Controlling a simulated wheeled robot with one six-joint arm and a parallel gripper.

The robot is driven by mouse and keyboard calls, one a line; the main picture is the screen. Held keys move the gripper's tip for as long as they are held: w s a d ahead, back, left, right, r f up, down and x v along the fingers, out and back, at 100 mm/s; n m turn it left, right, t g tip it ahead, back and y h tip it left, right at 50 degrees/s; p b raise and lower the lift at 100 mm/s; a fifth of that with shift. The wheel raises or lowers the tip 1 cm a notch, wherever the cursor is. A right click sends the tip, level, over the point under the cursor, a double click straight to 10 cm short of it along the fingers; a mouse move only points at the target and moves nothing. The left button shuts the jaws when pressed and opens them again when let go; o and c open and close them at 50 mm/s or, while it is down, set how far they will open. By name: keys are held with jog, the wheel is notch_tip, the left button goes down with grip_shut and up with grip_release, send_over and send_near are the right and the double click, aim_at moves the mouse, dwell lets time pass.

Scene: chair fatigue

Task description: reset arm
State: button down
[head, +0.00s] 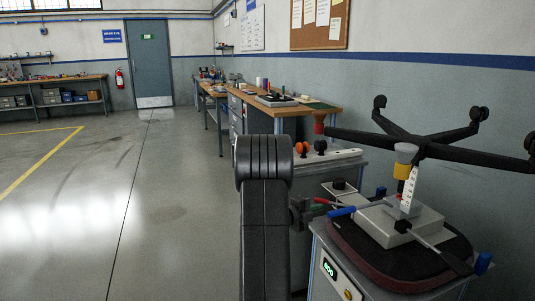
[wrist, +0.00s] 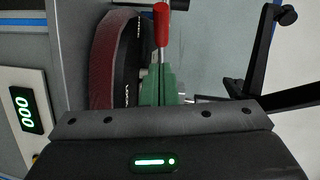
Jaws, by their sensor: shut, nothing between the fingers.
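My gripper (head: 318,207) sits right of my black arm in the head view, partly hidden by it. Its green fingers (wrist: 157,85) are together in the wrist view and hold nothing. A red handle (wrist: 161,25) appears just beyond the fingertips; I cannot tell whether they touch it. Red and blue handles (head: 342,211) lie close to the gripper in the head view. The upturned chair, with black star base (head: 430,150) and dark seat (head: 375,258), rests on the test machine beside my gripper. Its seat edge (wrist: 103,60) also shows in the wrist view.
The machine has a green digital display (head: 329,268). A wooden workbench (head: 300,110) runs along the right wall. The grey floor (head: 150,215) to the left is clear.

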jog(key=shift+s+n+t+y+b, duration=0.3)
jog(key=shift+s+n+t, duration=0.1)
jog(key=shift+t, duration=0.1)
